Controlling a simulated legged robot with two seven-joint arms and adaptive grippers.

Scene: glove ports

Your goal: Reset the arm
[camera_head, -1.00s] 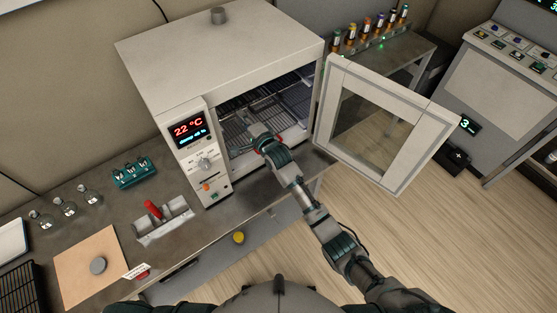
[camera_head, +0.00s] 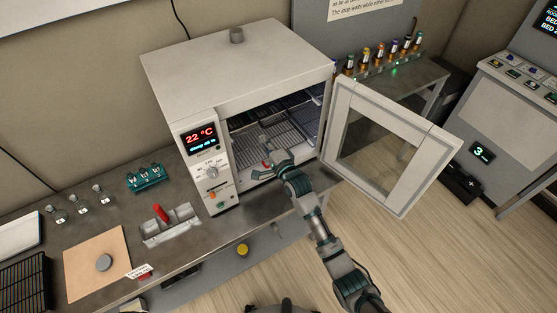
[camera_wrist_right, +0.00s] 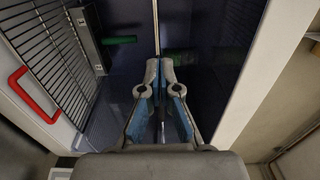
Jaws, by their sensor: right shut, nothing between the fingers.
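My right arm reaches from the lower right to the open front of a white oven (camera_head: 235,65). My right gripper (camera_head: 264,146) is at the mouth of the oven chamber, in front of the wire racks. In the right wrist view, my right gripper (camera_wrist_right: 162,95) has its blue-padded fingers close together, with nothing held between them. A wire rack (camera_wrist_right: 45,50) with a red handle (camera_wrist_right: 33,95) lies to the left of the fingers. A green item (camera_wrist_right: 120,40) shows beyond the fingers, partly in shadow. My left gripper is not in view.
The oven door (camera_head: 385,150) stands wide open to the right of my arm. A teal tube rack (camera_head: 145,177), flasks (camera_head: 78,202) and a red-handled device (camera_head: 168,222) stand on the bench to the left. Capped bottles (camera_head: 380,58) stand behind the door.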

